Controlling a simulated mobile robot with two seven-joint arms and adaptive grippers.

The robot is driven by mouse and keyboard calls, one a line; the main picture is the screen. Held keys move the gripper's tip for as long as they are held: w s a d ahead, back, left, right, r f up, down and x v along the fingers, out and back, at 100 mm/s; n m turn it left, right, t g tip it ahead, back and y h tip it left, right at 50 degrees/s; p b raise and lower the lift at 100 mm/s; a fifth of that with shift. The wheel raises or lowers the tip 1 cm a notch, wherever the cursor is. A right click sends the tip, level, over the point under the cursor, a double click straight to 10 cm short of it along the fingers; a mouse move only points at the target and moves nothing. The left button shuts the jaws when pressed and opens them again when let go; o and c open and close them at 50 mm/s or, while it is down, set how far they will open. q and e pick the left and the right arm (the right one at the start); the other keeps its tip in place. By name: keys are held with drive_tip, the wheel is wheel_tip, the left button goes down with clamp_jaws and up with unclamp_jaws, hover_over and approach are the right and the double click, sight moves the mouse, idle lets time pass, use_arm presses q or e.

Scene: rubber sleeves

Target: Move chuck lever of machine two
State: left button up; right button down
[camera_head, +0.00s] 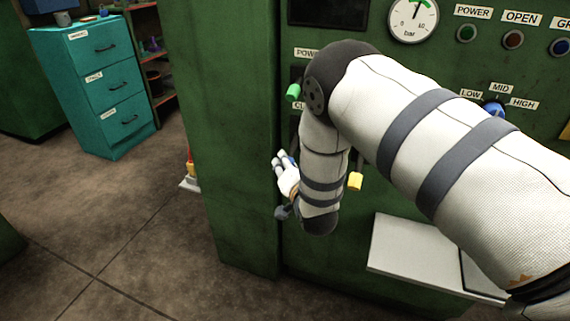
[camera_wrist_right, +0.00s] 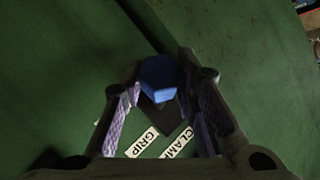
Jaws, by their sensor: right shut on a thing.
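A lever with a blue end (camera_wrist_right: 158,73) stands out from the green machine front in the right wrist view, with the labels GRIP (camera_wrist_right: 142,142) and CLAMP (camera_wrist_right: 177,143) by its base. The fingers of my right gripper (camera_wrist_right: 160,82) are on both sides of the blue end and shut on it. In the head view my right gripper (camera_head: 285,172) is at the panel, mostly behind my own forearm, and a bit of blue shows between its fingers. The label naming this lever is hidden there. My left gripper is out of view.
A green-ended lever (camera_head: 294,92) is above my right gripper and a yellow-ended one (camera_head: 355,181) is to its right. A white shelf (camera_head: 410,253) juts out at lower right. A teal drawer cabinet (camera_head: 105,85) stands at left, with open floor in front.

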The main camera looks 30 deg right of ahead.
drive_tip(key=shift+w+d+f, duration=0.15)
drive_tip(key=shift+f, duration=0.15)
drive_tip(key=shift+t, duration=0.3)
drive_tip(key=shift+r, duration=0.1)
drive_tip(key=c, duration=1.2)
unclamp_jaws()
drive_tip(key=shift+w, duration=0.1)
drive_tip(key=shift+c, duration=0.2)
drive_tip(key=v, duration=1.2)
